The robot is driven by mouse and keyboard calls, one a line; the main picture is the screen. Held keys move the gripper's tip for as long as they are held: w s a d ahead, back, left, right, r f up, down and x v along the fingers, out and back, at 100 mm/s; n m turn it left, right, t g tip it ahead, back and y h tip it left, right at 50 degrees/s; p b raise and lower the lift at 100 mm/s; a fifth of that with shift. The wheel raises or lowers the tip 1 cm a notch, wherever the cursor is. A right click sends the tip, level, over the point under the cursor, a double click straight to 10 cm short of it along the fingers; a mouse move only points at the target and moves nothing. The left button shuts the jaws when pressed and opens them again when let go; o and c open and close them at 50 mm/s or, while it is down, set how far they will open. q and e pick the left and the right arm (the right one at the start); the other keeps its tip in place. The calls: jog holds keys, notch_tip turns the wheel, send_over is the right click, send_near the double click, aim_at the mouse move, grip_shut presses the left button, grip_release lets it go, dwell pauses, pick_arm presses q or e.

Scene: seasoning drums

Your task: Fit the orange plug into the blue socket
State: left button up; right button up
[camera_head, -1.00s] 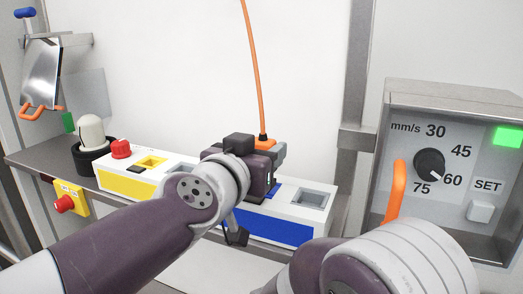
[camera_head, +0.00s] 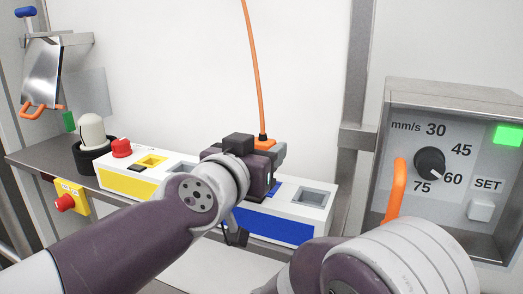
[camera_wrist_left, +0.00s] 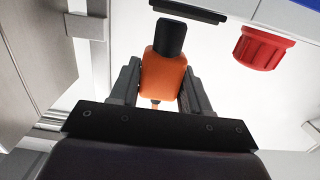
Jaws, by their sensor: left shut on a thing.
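The orange plug (camera_head: 265,143) has an orange cable rising from its top. My left gripper (camera_head: 274,158) is shut on it, above the white block with the blue front. In the left wrist view the orange plug (camera_wrist_left: 164,74) sits between both fingers, its black end pointing away from the gripper. The blue socket (camera_head: 277,190) shows only in part on top of the block, behind my left gripper and wrist. My right gripper is out of view; only part of that arm shows.
A yellow socket (camera_head: 150,161) and a red button (camera_head: 121,148) are to the left on the white block. A grey-lined recess (camera_head: 313,197) is at its right end. A control box (camera_head: 455,165) with a dial stands at right, an orange handle (camera_head: 396,190) near its left edge.

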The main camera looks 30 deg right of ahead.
pick_arm(q)
jog(key=shift+f+b, duration=1.5)
jog(key=shift+f, duration=0.1)
jog(key=o, duration=1.1)
jog(key=shift+o, duration=0.2)
jog(key=p+v, duration=0.1)
jog(key=v, duration=1.1)
jog(key=shift+s+a, duration=0.2)
jog(key=shift+a, duration=0.05)
jog(key=shift+a+r, duration=0.1)
